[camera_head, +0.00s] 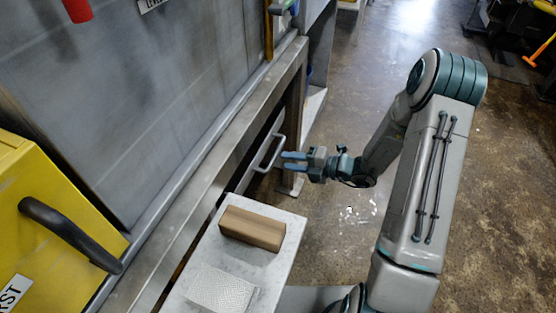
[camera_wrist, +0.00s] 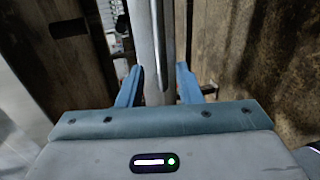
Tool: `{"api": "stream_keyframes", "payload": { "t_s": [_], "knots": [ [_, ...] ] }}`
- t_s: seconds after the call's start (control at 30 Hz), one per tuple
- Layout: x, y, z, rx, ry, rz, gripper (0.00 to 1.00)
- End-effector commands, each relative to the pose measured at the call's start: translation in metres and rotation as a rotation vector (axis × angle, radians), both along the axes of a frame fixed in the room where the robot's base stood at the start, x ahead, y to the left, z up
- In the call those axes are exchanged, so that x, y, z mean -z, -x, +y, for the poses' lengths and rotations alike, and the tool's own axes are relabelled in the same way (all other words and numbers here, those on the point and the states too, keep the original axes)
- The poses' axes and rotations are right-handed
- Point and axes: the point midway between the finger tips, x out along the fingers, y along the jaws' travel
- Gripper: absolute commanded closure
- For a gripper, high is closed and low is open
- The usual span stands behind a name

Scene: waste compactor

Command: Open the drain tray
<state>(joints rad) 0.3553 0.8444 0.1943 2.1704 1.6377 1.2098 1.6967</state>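A pale grey bar handle (camera_head: 268,153) stands out from the dark front below the steel frame, which appears to be the drain tray (camera_head: 247,174). The tray front is mostly hidden under the frame's edge. My gripper (camera_head: 284,161) reaches the handle from the right in the head view, its blue fingertips beside the bar. In the wrist view the handle (camera_wrist: 150,50) runs lengthwise between the two blue fingers of my gripper (camera_wrist: 158,88). The fingers are apart, one on each side of the bar. I cannot tell whether either touches it.
A grey bench (camera_head: 286,262) with a brown block (camera_head: 252,228) and a pale textured pad (camera_head: 221,289) stands just in front of the handle. A yellow box (camera_head: 50,230) with a black handle is at the left. The floor (camera_head: 340,90) at the right is open.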

Motion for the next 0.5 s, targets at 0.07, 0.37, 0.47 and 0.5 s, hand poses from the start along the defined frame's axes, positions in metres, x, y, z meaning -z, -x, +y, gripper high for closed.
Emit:
{"api": "stream_keyframes", "payload": {
  "t_s": [0.07, 0.37, 0.47, 0.5],
  "knots": [
    [0.007, -0.006, 0.014, 0.002, 0.0, 0.0, 0.68],
    [0.013, -0.021, 0.048, 0.011, 0.001, -0.001, 0.68],
    [0.014, -0.023, 0.053, 0.012, 0.001, 0.0, 0.68],
    [0.014, -0.023, 0.054, 0.012, 0.001, 0.0, 0.68]
  ]
}}
